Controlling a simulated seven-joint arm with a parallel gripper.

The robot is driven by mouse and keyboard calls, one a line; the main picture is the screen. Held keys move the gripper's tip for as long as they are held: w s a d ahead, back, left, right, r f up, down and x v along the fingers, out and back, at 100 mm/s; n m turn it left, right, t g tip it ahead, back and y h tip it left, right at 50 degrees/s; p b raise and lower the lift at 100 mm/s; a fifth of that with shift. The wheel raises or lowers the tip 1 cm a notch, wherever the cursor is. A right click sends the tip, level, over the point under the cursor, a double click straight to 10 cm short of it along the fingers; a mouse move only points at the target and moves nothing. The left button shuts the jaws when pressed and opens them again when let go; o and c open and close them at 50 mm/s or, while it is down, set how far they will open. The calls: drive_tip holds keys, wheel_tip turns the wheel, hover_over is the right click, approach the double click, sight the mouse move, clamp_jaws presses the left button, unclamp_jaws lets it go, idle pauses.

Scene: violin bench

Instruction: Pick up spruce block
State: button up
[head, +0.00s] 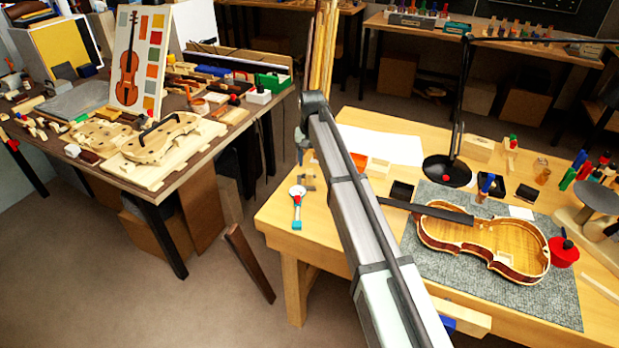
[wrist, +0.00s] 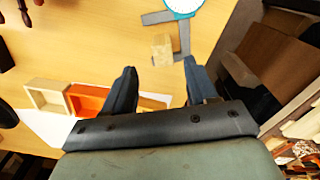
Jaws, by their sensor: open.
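A small pale wood block, which looks like the spruce block (wrist: 162,48), lies on the wooden bench in the wrist view. It sits beside a grey metal tool (wrist: 181,38), close to or touching it. My gripper (wrist: 160,70) is open and empty, with its two dark fingers apart. The block appears between and just beyond the fingertips; I cannot tell the height between them. In the head view my arm crosses the bench's left part, and the jaws and block are not clear there.
A white dial with a blue rim (wrist: 183,5) lies beyond the block. A cream tray (wrist: 48,97) and an orange tray (wrist: 88,99) stand to the left. The bench edge is close on the right. A violin body (head: 482,240) lies on a grey mat (head: 420,262).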

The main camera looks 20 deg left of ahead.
sight(309, 172)
drive_tip(key=shift+s+a+f, duration=0.1)
drive_tip(key=shift+f, duration=1.45)
drive_tip(key=shift+s+a+f, duration=0.1)
drive_tip(key=shift+f, duration=1.4)
clamp_jaws()
